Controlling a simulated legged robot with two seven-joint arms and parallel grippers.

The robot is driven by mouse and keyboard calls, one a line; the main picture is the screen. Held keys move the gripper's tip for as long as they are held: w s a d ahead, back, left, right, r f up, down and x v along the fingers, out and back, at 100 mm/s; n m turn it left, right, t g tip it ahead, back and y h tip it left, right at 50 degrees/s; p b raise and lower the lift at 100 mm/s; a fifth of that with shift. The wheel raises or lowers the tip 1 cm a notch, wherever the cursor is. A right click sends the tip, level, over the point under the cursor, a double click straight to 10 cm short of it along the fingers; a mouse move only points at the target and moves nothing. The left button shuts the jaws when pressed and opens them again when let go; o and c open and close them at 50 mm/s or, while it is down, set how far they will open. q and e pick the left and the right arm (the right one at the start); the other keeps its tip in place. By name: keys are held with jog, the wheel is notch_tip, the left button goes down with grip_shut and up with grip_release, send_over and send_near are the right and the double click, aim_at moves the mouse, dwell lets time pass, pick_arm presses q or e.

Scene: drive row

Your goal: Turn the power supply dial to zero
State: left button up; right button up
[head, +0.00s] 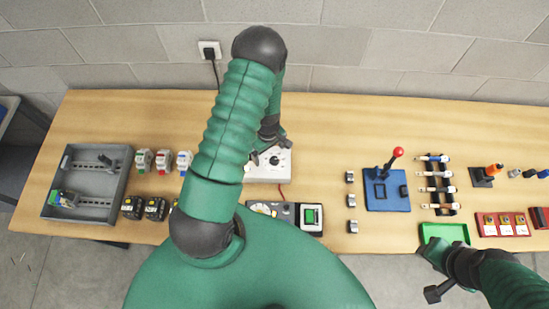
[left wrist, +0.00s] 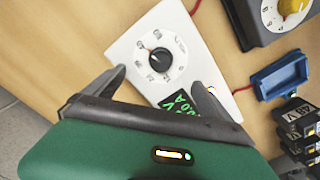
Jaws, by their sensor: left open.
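The power supply is a white box (head: 283,173) behind my left forearm in the head view, which hides part of it. In the left wrist view its white panel (left wrist: 128,48) carries a round black dial (left wrist: 159,58) inside a ring of small marks, with a lit green display (left wrist: 183,104) below. I cannot read which mark the dial points to. My left gripper (left wrist: 160,90) is open and empty, its two fingers spread at the panel's near side, apart from the dial. My right gripper (head: 433,272) is low at the right by the table's front edge; its jaws are unclear.
A dark box with a yellow knob (left wrist: 293,6) and a blue tray (left wrist: 281,78) lie near the supply. A grey bin (head: 84,205) stands left. A blue joystick base (head: 386,198) and a green tray (head: 445,232) are right. Bare wood (head: 330,140) lies right of the supply.

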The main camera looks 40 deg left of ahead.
aim_at(274, 159)
pick_arm(q)
notch_tip(274, 159, up, 6)
jog(key=p, duration=0.4)
jog(key=shift+r, duration=0.15)
jog(key=m, duration=0.2)
jog(key=d+m+b, duration=0.1)
jog(key=m, duration=0.4)
jog(key=shift+w+d+r+m+b, duration=0.1)
jog(key=shift+d+r+m+b, duration=0.1)
jog(key=shift+d+m+b, duration=0.15)
jog(key=m, duration=0.4)
jog(key=m+b, duration=0.1)
jog(key=m, duration=0.1)
jog(key=shift+d+r, duration=0.35)
jog(key=shift+d, duration=0.05)
notch_tip(274, 159, down, 6)
jog(key=b, duration=0.4)
jog(key=shift+r+b, duration=0.1)
jog(key=shift+b, duration=0.2)
